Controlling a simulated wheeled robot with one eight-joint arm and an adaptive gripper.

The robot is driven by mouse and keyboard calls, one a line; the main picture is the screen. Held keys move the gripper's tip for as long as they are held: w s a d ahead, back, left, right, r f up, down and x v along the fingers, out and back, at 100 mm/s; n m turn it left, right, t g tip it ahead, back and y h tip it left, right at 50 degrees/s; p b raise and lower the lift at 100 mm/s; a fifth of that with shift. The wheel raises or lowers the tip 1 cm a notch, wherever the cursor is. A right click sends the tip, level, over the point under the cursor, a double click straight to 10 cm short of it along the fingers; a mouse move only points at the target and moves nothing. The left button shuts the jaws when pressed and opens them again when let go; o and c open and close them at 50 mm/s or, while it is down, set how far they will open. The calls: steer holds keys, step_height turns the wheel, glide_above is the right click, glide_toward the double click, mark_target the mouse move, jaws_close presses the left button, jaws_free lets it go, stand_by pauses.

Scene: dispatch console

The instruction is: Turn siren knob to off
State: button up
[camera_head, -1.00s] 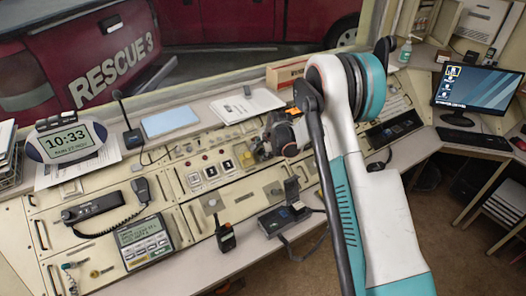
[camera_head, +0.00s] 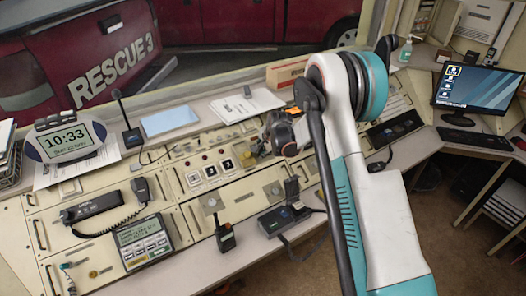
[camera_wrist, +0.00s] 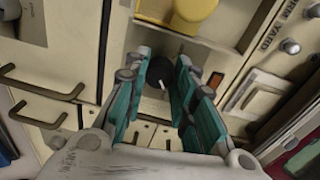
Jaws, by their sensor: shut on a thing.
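A round black knob (camera_wrist: 157,74) with a white pointer line sits on the cream console panel in the wrist view. The far edge of the knob and any position labels are hidden or too small to read. In the head view my gripper (camera_head: 266,146) is low over the sloped console, with the knob hidden behind it.
A yellow part (camera_wrist: 192,12) lies just beyond my fingertips. Dark handles (camera_wrist: 42,85) stick out at the left, and small metal knobs (camera_wrist: 290,46) stand at the right. In the head view a radio handset (camera_head: 226,236) and a keypad unit (camera_head: 145,242) occupy the console front.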

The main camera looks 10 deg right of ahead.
steer(key=n+b, duration=0.3)
steer(key=n, duration=0.3)
steer(key=shift+f+n, duration=0.1)
steer(key=shift+n, duration=0.3)
steer(key=n+b, duration=0.2)
steer(key=n, duration=0.4)
steer(key=shift+s+n+t, duration=0.1)
steer(key=shift+n+t, duration=0.2)
steer(key=shift+t, duration=0.1)
steer(key=n+b, duration=0.1)
steer(key=n, duration=0.3)
steer(key=shift+d+n+b, duration=0.1)
steer(key=shift+n+b, duration=0.3)
steer(key=shift+n, duration=2.1)
steer(key=o, duration=1.1)
